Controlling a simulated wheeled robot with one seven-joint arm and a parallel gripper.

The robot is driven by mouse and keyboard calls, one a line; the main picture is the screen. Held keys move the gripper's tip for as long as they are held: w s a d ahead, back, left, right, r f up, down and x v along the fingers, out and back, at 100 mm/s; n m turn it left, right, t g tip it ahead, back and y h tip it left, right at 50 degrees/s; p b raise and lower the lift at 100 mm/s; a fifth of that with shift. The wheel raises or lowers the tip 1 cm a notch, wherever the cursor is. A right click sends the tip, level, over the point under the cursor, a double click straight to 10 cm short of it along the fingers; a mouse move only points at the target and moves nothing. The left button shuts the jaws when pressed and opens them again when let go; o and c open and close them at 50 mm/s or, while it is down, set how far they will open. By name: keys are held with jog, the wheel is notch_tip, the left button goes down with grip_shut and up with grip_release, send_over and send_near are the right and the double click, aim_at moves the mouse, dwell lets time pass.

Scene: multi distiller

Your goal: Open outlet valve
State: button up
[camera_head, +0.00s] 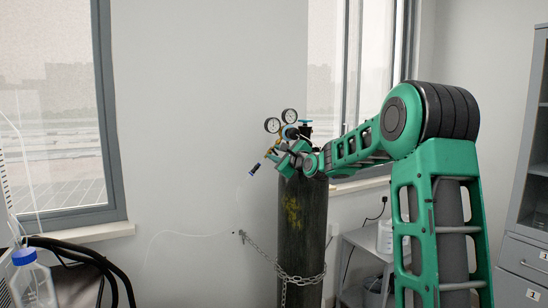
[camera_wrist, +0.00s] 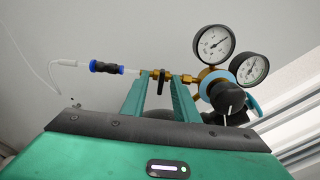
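A gas cylinder (camera_head: 302,235) stands upright against the wall with a brass regulator (camera_wrist: 207,76) on top. The regulator has two round gauges (camera_head: 272,125), which also show in the wrist view (camera_wrist: 215,44), and a black knob (camera_wrist: 228,98). A brass outlet line with a small dark-centred fitting, seemingly the outlet valve (camera_wrist: 165,77), runs left to a blue-and-black hose connector (camera_wrist: 107,67). My gripper (camera_wrist: 166,80) is at this fitting, its two green fingers apart on either side of it. Light wall shows between the fingers. Contact with the fitting cannot be made out.
A chain (camera_head: 290,279) ties the cylinder to the wall. A thin clear tube (camera_wrist: 52,72) hangs from the connector. A small side table (camera_head: 368,248) stands right of the cylinder, and windows (camera_head: 55,110) flank it. The wall left of the cylinder is clear.

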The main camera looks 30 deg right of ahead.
grip_shut()
